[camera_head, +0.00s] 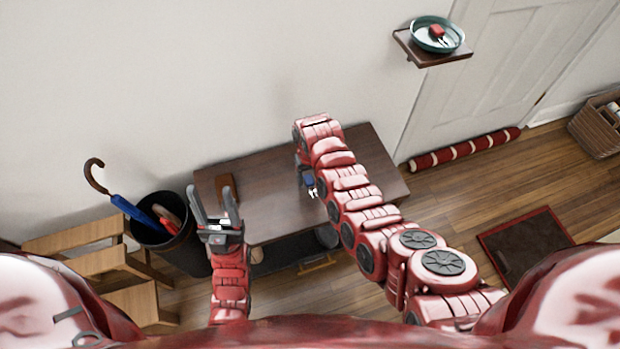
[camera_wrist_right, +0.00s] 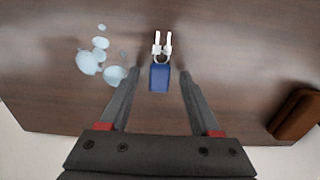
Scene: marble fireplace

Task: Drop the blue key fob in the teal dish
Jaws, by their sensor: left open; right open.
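The blue key fob (camera_head: 309,182) lies on the brown table, beside my right arm in the head view. In the right wrist view the blue fob (camera_wrist_right: 159,80), with its white keys, lies between my right gripper's (camera_wrist_right: 159,74) open fingers; I cannot tell whether they touch it. In the head view my right arm mostly hides that gripper. The teal dish (camera_head: 420,43) sits on a small wall shelf at the upper right and holds a red fob (camera_head: 437,31) with keys. My left gripper (camera_head: 213,192) is open and empty near the table's left end.
The table (camera_head: 362,143) also bears a brown block-like item (camera_wrist_right: 298,113). A black bin (camera_head: 178,237) with umbrellas stands at left. The wall shelf (camera_head: 432,58) is beside the door (camera_head: 490,70).

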